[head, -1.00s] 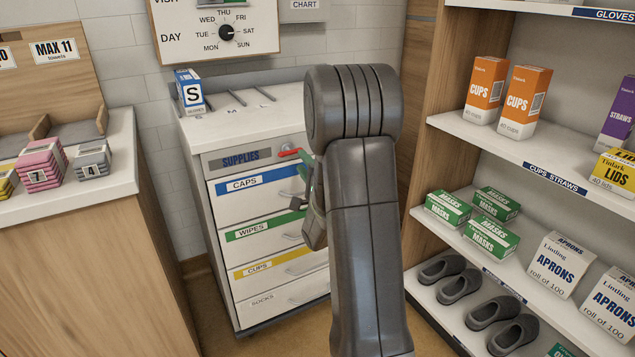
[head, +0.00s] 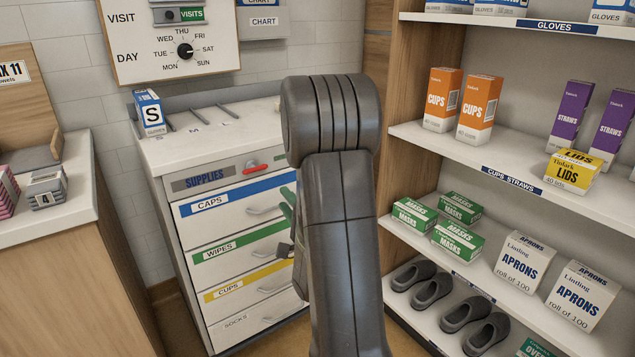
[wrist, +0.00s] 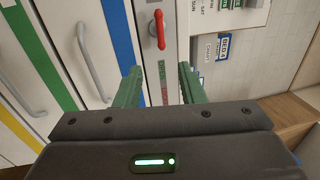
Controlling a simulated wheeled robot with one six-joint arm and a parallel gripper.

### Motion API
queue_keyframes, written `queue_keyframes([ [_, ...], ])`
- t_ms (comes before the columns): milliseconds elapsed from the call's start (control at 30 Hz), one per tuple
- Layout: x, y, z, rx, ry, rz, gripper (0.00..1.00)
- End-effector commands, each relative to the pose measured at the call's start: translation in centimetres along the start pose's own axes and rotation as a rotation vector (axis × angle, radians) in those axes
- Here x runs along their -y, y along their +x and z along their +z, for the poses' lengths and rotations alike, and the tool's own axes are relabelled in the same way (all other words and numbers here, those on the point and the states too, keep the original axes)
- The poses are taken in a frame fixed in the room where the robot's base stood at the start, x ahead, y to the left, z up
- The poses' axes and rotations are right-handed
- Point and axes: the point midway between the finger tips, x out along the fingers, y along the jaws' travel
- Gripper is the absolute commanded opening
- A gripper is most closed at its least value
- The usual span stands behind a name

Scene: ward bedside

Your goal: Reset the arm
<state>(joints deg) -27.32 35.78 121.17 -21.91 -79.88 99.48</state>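My arm stands in the middle of the head view, folded, and hides part of the supplies cabinet (head: 183,158) behind it. My gripper (wrist: 160,82) shows in the wrist view with its two green fingers apart and nothing between them. In the head view only a bit of green finger shows at the arm's left side. Beyond the fingers in the wrist view is the cabinet front with a red handle (wrist: 157,29). The same red handle shows near the cabinet top in the head view (head: 228,169). The gripper appears apart from the cabinet.
The cabinet's drawers, labelled caps (head: 228,204), wipes (head: 222,248), cups and socks, look shut. A size S gloves box (head: 149,112) stands on its top. Shelves with orange cups boxes (head: 441,98), masks and aprons boxes stand at right. A wooden counter (head: 60,235) stands at left.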

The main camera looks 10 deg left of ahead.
Motion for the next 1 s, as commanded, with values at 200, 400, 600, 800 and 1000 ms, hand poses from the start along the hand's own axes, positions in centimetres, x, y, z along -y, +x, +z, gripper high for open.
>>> queue_keyframes([
  [200, 0.0, 1.0, 0.0, 0.002, -0.001, 0.0, 0.36],
  [400, 0.0, 4.3, 0.1, 0.003, -0.002, -0.002, 0.36],
  [600, 0.0, 8.3, 0.1, 0.002, 0.0, -0.001, 0.36],
  [800, 0.0, 11.7, 0.1, 0.002, 0.0, 0.0, 0.36],
  [1000, 0.0, 13.5, 0.0, 0.0, -0.001, 0.0, 0.36],
])
